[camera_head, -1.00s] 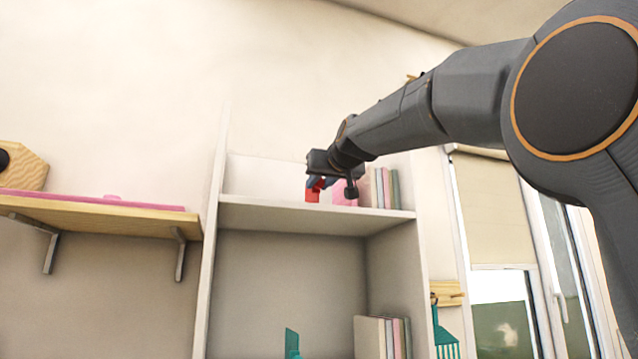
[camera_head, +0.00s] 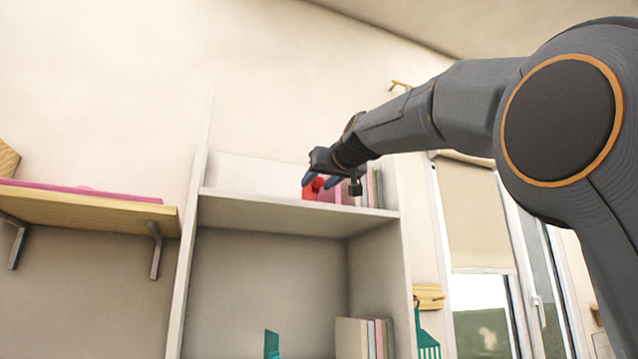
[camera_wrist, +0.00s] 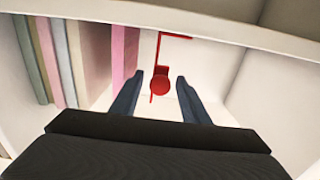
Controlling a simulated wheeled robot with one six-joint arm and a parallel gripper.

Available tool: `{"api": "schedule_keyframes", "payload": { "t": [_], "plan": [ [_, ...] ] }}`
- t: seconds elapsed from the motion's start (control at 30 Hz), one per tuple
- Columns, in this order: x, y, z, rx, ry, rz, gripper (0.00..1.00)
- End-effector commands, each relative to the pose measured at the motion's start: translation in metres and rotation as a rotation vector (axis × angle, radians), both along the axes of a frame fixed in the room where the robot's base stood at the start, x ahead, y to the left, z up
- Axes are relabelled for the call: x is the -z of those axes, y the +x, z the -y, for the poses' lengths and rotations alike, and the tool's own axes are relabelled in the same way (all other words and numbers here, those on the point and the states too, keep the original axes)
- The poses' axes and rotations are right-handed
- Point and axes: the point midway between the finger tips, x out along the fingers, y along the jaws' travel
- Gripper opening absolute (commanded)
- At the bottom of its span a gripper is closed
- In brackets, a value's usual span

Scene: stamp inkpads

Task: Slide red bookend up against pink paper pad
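The red bookend (camera_head: 309,192) stands on the upper shelf of the white unit. In the wrist view the red bookend (camera_wrist: 161,76) is an upright plate with a rounded knob, lying between my fingertips. My gripper (camera_head: 320,181) reaches down at it. In the wrist view my gripper (camera_wrist: 159,90) is open, with clear space between each finger and the bookend. The pink paper pad (camera_wrist: 124,48) stands left of the bookend there, with a narrow gap between them. In the head view the pink pad (camera_head: 345,193) is right of the bookend, partly hidden by my gripper.
Several books (camera_wrist: 55,58) stand beyond the pad, on the side away from the bookend. The shelf (camera_head: 260,205) is bare on the bookend's other side. The wall shelf (camera_head: 80,208) at left holds a pink item. A lower compartment holds more books (camera_head: 362,339).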

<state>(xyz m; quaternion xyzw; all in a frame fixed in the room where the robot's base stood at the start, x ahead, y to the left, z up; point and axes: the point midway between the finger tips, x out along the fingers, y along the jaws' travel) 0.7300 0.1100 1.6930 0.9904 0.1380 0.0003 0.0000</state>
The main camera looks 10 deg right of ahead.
Motion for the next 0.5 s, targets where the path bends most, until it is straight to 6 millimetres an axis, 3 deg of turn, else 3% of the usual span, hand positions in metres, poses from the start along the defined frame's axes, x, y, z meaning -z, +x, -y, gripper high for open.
{"api": "schedule_keyframes", "payload": {
  "t": [0.27, 0.5],
  "plan": [
    [0.0, -0.002, 0.001, 0.001, 0.0, 0.0, 0.41],
    [0.001, -0.031, 0.009, 0.001, 0.001, 0.002, 0.41]
  ]
}}
